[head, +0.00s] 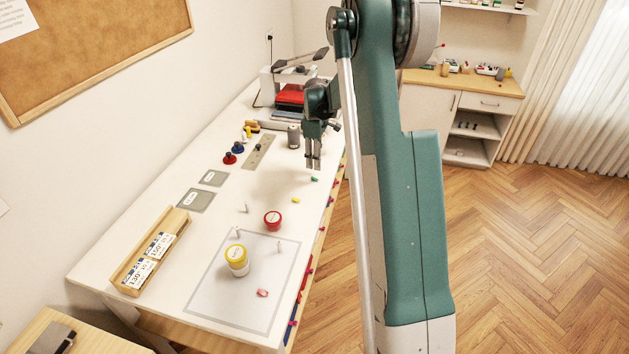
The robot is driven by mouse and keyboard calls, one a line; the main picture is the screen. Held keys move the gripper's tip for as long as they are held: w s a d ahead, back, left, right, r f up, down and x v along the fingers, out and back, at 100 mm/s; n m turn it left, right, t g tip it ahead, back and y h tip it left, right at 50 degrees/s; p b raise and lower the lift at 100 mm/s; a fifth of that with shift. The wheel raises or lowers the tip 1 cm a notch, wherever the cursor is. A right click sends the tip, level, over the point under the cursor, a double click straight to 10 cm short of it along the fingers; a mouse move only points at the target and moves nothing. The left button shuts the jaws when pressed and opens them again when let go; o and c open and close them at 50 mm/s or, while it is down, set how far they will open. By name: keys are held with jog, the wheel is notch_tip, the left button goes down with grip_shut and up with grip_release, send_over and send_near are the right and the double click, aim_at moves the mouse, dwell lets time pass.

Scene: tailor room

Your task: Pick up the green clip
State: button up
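A small green clip (314,179) lies on the white table (165,240), near its right edge. My gripper (313,166) points down just above and beside the clip, at the end of my teal arm. Its two fingers look close together, but at this size I cannot tell whether a gap is left between them. The clip appears apart from the fingertips, on the table. A small yellow piece (296,200) lies nearer the camera than the clip.
A red-lidded jar (272,220), a yellow-lidded jar (237,260) and a small red item (262,293) are nearer the camera. A grey cylinder (294,136) and a red-and-white machine (290,95) stand behind my gripper. A wooden tray (133,284) is at left.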

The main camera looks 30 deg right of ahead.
aim_at(315, 179)
jog(key=shift+f, duration=0.1)
jog(key=shift+f, duration=1.2)
jog(key=shift+f, duration=0.1)
jog(key=shift+s+a+f, duration=0.1)
jog(key=shift+f, duration=1.15)
jog(key=shift+s+a+f, duration=0.1)
jog(key=shift+f, duration=1.15)
jog(key=shift+c, duration=0.6)
jog(key=c, duration=0.6)
